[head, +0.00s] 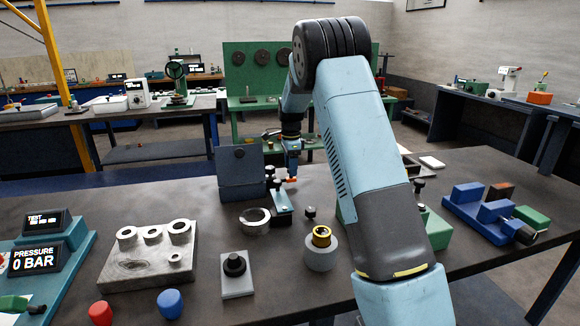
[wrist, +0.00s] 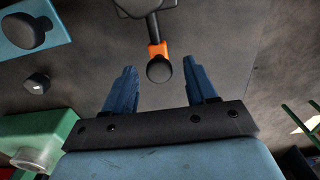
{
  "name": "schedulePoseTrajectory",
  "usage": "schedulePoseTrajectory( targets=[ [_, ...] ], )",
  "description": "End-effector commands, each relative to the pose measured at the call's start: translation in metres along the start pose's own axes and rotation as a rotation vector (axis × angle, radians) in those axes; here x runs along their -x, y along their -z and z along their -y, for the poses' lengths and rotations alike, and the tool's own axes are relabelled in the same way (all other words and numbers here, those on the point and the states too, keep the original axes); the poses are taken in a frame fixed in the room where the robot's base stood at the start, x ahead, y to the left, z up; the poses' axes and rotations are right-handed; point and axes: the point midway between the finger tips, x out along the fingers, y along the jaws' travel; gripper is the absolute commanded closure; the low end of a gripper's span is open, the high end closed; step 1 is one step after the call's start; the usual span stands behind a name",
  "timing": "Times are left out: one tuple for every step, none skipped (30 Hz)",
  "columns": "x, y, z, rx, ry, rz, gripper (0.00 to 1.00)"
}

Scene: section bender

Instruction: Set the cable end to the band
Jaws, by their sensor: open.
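A black rod with an orange band (wrist: 157,50) and a rounded black end shows in the wrist view. It runs up to a dark block at the top edge. I cannot tell for sure whether it is the cable end. My gripper (wrist: 160,68) has its two blue fingers spread, with the rod's rounded end between and slightly beyond the tips, apart from both. In the head view my gripper (head: 293,148) points down over the middle of the bench, just above a small orange spot (head: 291,180). The arm hides part of the bench to its right.
A blue-grey upright box (head: 240,172) stands left of the gripper, close to a teal base with black knobs (head: 281,203). A grey cylinder with a brass top (head: 321,250) and a metal ring (head: 254,220) are nearer. Blue blocks (head: 495,211) lie at right.

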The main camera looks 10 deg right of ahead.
Motion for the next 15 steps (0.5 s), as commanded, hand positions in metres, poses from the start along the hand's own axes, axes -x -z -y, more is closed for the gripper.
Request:
schedulePoseTrajectory(
  targets=[
    [0.0, 0.0001, 0.0, 0.0, 0.0, 0.0, 0.43],
    [0.0, 0.0001, 0.0, 0.0, 0.0, 0.0, 0.46],
    [0.0, 0.0002, 0.0, 0.0, 0.0, 0.0, 0.5],
    [0.0001, 0.0002, 0.0, 0.0, 0.0, 0.0, 0.53],
    [0.0001, 0.0002, 0.0, 0.0, 0.0, 0.0, 0.56],
    [0.0001, 0.0002, 0.0, 0.0, 0.0, 0.0, 0.6],
    [0.0001, 0.0003, 0.0, 0.0, 0.0, 0.0, 0.63],
    [0.0001, 0.0003, 0.0, 0.0, 0.0, 0.0, 0.65],
    [0.0001, 0.0003, 0.0, 0.0, 0.0, 0.0, 0.69],
    [0.0001, 0.0003, 0.0, 0.0, 0.0, 0.0, 0.72],
    [0.0001, 0.0003, 0.0, 0.0, 0.0, 0.0, 0.75],
    [0.0002, 0.0003, 0.0, 0.0, 0.0, 0.0, 0.79],
    [0.0002, 0.0004, 0.0001, 0.0, 0.0, 0.0, 0.82],
    [0.0002, 0.0004, 0.0001, 0.0, 0.0, 0.0, 0.85],
    [0.0003, 0.0004, 0.0002, 0.0, 0.0, 0.0, 0.88]
  ],
)
